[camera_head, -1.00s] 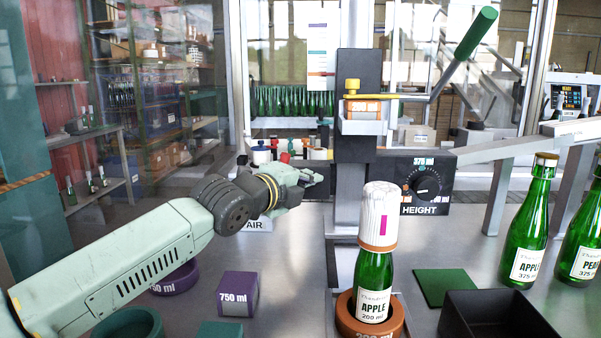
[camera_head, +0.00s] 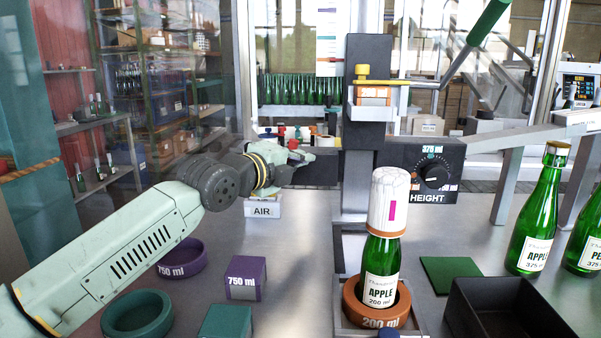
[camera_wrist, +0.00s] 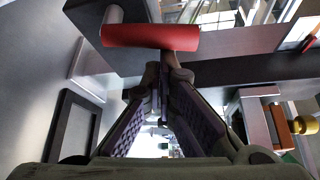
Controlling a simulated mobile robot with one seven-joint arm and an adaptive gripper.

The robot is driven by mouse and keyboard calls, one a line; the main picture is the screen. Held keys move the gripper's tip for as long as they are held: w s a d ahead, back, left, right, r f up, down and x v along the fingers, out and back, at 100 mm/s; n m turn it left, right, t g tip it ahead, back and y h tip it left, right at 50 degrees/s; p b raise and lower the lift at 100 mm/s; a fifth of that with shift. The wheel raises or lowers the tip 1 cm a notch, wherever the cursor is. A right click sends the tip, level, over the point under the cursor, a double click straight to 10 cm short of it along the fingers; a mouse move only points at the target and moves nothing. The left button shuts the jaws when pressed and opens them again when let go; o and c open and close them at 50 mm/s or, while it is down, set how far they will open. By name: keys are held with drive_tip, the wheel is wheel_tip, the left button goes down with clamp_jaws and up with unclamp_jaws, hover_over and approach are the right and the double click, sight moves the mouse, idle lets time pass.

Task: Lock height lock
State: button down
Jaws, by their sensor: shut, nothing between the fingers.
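A red cylindrical handle (camera_wrist: 150,37) on a grey stem lies crosswise just above my fingers in the wrist view; I take it as the height lock. In the head view a small red part (camera_head: 293,144) shows right behind my gripper (camera_head: 308,156), left of the black column. My gripper (camera_wrist: 161,88) is shut and empty, its fingertips meeting below the handle; whether they touch it is unclear. The black height panel (camera_head: 417,172) with its round dial (camera_head: 433,177) is right of the column.
A green bottle (camera_head: 380,270) with a white capsule stands in the orange 200 ml ring (camera_head: 362,318). A green-handled lever (camera_head: 488,28) rises at upper right. An AIR block (camera_head: 262,211) sits below my gripper. Purple and teal blocks and rings lie at front left.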

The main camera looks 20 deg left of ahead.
drive_tip(key=f+b, duration=0.1)
drive_tip(key=b, duration=0.2)
drive_tip(key=r+n+b, duration=0.1)
drive_tip(key=b, duration=0.2)
drive_tip(key=n+t+b, duration=0.1)
drive_tip(key=b, duration=0.2)
drive_tip(key=shift+s+a+r+h, duration=0.2)
drive_tip(key=shift+a+r+h, duration=0.2)
